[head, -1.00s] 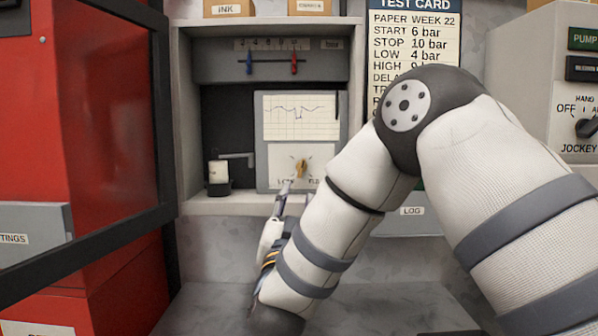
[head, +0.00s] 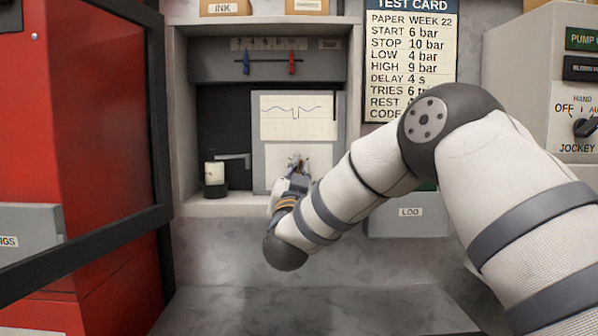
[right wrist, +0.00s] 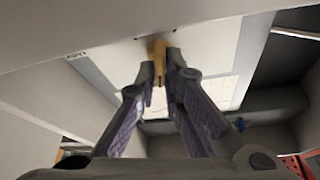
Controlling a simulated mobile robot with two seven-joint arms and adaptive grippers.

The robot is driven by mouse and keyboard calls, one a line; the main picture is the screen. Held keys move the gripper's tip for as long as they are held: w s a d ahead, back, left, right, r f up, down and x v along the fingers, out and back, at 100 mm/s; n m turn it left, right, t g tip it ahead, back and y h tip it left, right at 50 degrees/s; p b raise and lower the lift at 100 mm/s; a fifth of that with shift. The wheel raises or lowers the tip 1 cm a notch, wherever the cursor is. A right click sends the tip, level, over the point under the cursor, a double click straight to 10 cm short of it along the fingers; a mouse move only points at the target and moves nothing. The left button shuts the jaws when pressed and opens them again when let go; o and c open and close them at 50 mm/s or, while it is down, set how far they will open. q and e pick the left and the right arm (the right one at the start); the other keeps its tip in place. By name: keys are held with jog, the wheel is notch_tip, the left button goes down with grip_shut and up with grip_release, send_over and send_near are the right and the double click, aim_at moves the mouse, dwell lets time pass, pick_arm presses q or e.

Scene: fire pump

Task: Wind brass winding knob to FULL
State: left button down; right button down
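The brass winding knob (right wrist: 157,62) is on the lower front of the pale recorder unit (head: 258,165) in the grey cabinet recess. In the head view my right gripper (head: 298,166) covers the knob and its scale lettering. In the right wrist view my right gripper (right wrist: 160,72) has its two fingertips on either side of the knob, with only a narrow space between them. The fingers look slightly apart; firm contact with the knob does not show. The knob's pointing toward FULL cannot be read. My left gripper is not in view.
A chart (head: 297,117) is above the knob. A black-framed open door (head: 160,120) and red cabinet (head: 100,120) are on the left. The LOG box (head: 408,222) is below right.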

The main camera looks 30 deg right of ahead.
dwell(0.4)
